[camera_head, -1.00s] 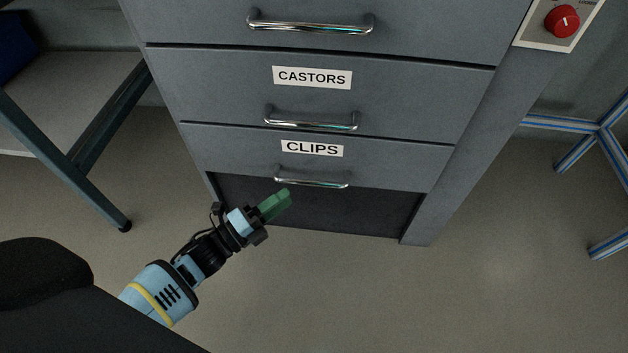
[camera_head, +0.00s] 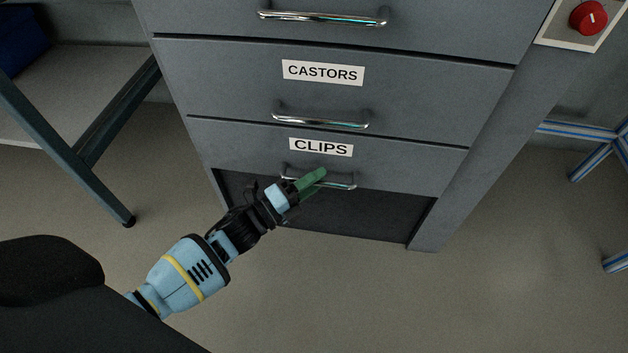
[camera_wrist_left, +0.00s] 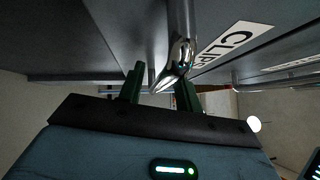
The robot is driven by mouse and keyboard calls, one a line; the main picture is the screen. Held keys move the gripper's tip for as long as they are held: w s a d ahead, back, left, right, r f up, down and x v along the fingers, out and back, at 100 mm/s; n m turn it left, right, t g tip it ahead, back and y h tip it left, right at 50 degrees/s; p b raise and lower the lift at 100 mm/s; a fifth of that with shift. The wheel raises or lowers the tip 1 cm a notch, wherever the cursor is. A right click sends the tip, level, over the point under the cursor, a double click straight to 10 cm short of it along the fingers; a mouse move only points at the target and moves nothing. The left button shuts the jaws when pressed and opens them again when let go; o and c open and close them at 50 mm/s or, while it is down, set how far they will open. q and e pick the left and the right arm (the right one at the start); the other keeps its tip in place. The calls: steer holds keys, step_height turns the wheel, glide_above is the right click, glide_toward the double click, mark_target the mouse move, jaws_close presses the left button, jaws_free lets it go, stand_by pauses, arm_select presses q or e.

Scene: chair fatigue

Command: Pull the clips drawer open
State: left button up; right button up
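The grey clips drawer (camera_head: 400,165) is the lowest labelled drawer in the head view. Its front sits flush with the cabinet and looks closed. Its shiny bar handle (camera_head: 340,184) runs below the white CLIPS label (camera_head: 321,147). My left gripper (camera_head: 314,184) is at the left half of this handle, its green fingers covering part of the bar. In the left wrist view, the two green fingers of the left gripper (camera_wrist_left: 160,88) stand apart, with the handle (camera_wrist_left: 180,55) reaching in between them. Contact cannot be made out. My right gripper is not in view.
The castors drawer (camera_head: 430,100), also closed, is directly above with its own handle (camera_head: 320,120). A red knob (camera_head: 588,18) is at the upper right. A dark table leg (camera_head: 100,185) stands on the left. The floor (camera_head: 480,300) before the cabinet is clear.

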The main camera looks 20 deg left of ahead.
arm_select(q)
steer(key=c, duration=0.6)
jaws_close()
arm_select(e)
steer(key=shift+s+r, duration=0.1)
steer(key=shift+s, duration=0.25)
arm_select(q)
steer(key=shift+s, duration=0.15)
